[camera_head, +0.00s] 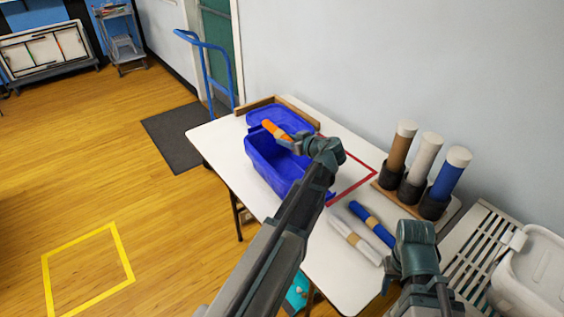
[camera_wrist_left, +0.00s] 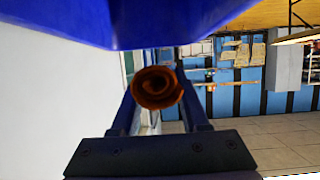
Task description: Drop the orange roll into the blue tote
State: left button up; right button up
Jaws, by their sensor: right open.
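The orange roll (camera_head: 275,129) sticks out from my left gripper (camera_head: 298,142), above the blue tote (camera_head: 264,163) on the white table. In the left wrist view the roll (camera_wrist_left: 157,88) shows end-on between the two fingers, and my left gripper (camera_wrist_left: 158,108) is shut on it. The blue tote's surface (camera_wrist_left: 160,25) fills the top of that view. My left arm hides part of the tote's right side and inside. My right gripper (camera_head: 414,240) is open and empty at the table's right front, near the blue and white rolls.
A blue roll (camera_head: 371,224) and a white roll (camera_head: 354,240) lie on the white table (camera_head: 225,140). Brown, white and blue rolls stand in dark holders (camera_head: 412,190) at the back right. A red outline (camera_head: 352,190) marks the table beside the tote. A pale bin (camera_head: 535,265) stands at right.

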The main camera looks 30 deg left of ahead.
pick_arm(q)
jog(key=o, duration=0.5)
jog(key=p+v, duration=0.5)
jog(key=v, duration=0.8)
jog(key=shift+d+r, duration=0.25)
jog(key=shift+s, duration=0.2)
jog(key=s+d+f+m+g+h, duration=0.2)
jog(key=s+d+f+m+h, duration=0.1)
jog(key=s+d+f+m, duration=0.1)
jog(key=s+d+f+m+g+h+p, duration=0.1)
jog(key=s+d+f+m+g+h, duration=0.1)
jog(key=s+d+f+m+h, duration=0.2)
jog(key=s+d+f+m+g+h, duration=0.2)
jog(key=s+d+f+m+h, duration=0.2)
jog(key=s+d+m, duration=0.4)
jog(key=s+d, duration=0.4)
jog(key=d, duration=0.2)
jog(key=shift+m+p, duration=0.4)
